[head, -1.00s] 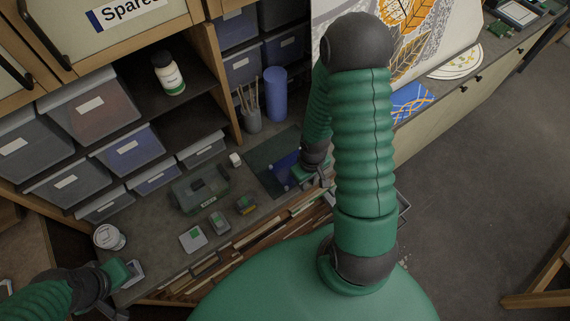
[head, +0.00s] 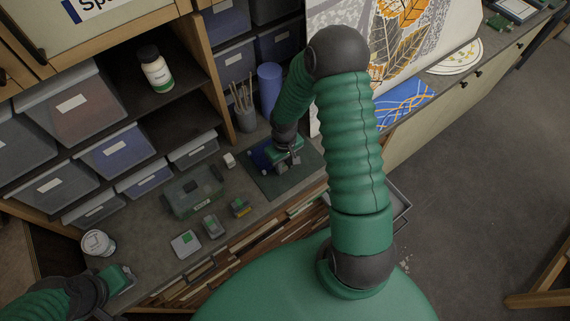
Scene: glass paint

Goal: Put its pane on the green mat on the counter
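The dark green mat (head: 298,178) lies flat on the counter below the shelves. A dark blue pane (head: 260,154) shows over the mat's far left part, beside my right gripper (head: 290,157). The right gripper seems shut on the pane's right edge; its fingertips are small and partly hidden by the wrist. I cannot tell whether the pane touches the mat. My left gripper (head: 128,279) is low at the left, over the counter's near left end; its fingers are not clear.
A grey-green box (head: 192,193), small blocks (head: 211,225), a white-and-green pad (head: 185,244) and a white jar (head: 98,243) stand left of the mat. A brush cup (head: 245,118) and a blue cylinder (head: 270,88) stand behind it.

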